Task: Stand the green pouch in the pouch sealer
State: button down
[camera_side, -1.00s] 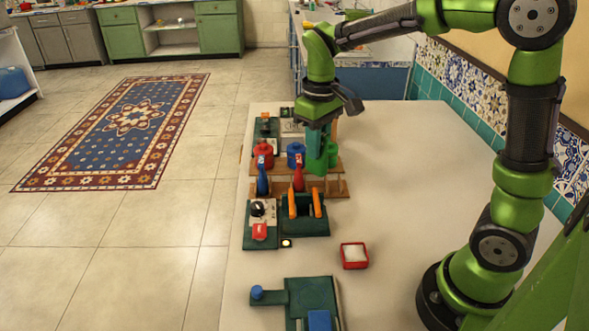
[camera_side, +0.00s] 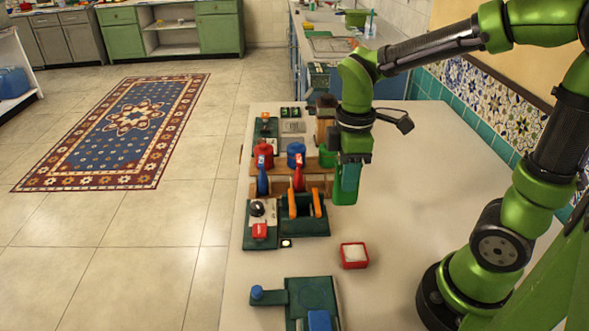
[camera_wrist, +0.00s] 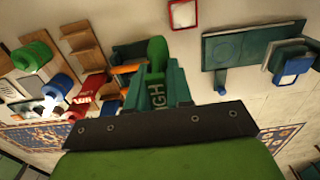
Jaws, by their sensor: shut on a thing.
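The green pouch (camera_side: 345,197) hangs below my gripper (camera_side: 349,176), clasped between its fingers, above the table right of the wooden rack. In the wrist view the pouch (camera_wrist: 157,50) sticks out past my gripper (camera_wrist: 157,88). The likely pouch sealer is the dark green box (camera_side: 318,228) with two upright orange bars (camera_side: 317,203). It stands in front of the rack, below and left of the pouch in the side view. In the wrist view its orange bars (camera_wrist: 126,69) are partly hidden behind my fingers.
The wooden rack (camera_side: 337,188) holds a blue pouch (camera_side: 262,180), a red pouch (camera_side: 298,180) and red, blue and green canisters. A panel with a black knob and red button (camera_side: 259,231) adjoins the box. A red dish (camera_side: 354,255) and a green fixture (camera_side: 311,293) stand nearer. The table's right side is clear.

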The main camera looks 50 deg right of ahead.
jog(key=w+f, duration=0.4)
jog(key=w, duration=0.6)
jog(key=shift+w+a+f, duration=0.15)
jog(key=shift+a+f, duration=0.05)
jog(key=shift+a, duration=0.1)
jog(key=shift+f, duration=0.1)
jog(key=shift+f, duration=0.15)
jog(key=c, duration=1)
grip_release()
